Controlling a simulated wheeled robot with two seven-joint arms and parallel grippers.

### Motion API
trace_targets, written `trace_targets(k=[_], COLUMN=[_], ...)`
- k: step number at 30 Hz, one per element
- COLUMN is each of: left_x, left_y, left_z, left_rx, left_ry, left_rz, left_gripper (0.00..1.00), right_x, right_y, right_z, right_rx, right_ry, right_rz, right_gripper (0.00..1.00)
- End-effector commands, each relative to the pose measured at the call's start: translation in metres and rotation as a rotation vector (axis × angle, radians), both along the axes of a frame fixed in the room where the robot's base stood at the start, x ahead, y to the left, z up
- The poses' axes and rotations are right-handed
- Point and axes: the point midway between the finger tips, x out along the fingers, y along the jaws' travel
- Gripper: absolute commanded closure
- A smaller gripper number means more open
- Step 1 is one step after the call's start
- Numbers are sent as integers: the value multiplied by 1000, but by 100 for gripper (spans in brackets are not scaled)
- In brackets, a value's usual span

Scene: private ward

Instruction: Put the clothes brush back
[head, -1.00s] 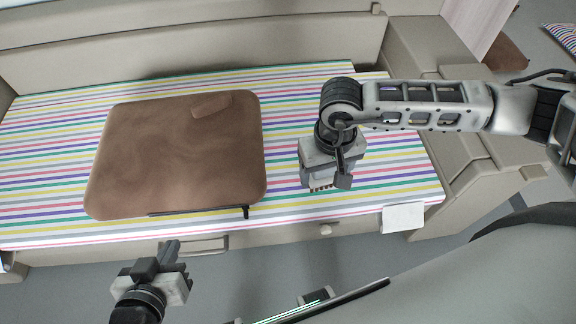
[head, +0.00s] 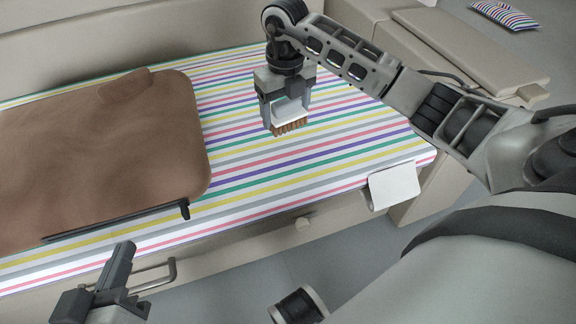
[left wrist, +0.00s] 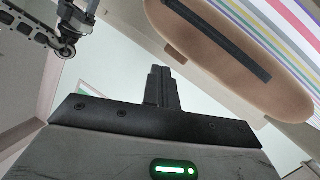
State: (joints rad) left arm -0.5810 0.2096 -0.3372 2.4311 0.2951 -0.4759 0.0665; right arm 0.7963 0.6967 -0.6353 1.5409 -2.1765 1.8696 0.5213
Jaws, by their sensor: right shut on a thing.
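My right gripper (head: 286,112) is shut on the clothes brush (head: 290,128). The brush has a pale body and brown bristles that point down. It is over the striped bed cover (head: 235,125), to the right of a brown board-like case; I cannot tell whether the bristles touch the cover. My left gripper (head: 122,258) is in front of the bed's front edge, low on the left. Its fingers are together and empty, as the left wrist view also shows (left wrist: 160,85).
The brown case (head: 80,165) covers the left of the bed, with a dark strip (head: 120,222) along its front edge. A white card-like piece (head: 394,186) hangs at the bed's front right edge. A knob and a handle (head: 155,275) are on the bed's front.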

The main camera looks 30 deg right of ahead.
Motion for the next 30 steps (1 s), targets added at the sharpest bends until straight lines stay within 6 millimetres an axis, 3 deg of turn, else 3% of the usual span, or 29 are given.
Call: trace_targets(k=[1,6,22,24,30], left_x=[0,-1,-1,4,7], left_y=[-1,-3,-10,-8,-8], left_z=[-7,-6,1,9,16], left_rx=[-9,-32,-181,-175,-171], left_ry=[-6,-15,-41,-100,-138], left_rz=[-5,-11,-27,-27,-26], left_gripper=[100,100,100,100,100], right_x=[1,1,1,1,2], right_y=[-2,-6,-6,-6,-6], right_z=[-9,-18,-93,-105,-109], right_rx=[2,1,1,1,-1], right_ry=[-1,-1,1,2,-4], right_rz=[-70,-188,-191,-189,-190], right_gripper=[78,78,78,78,78])
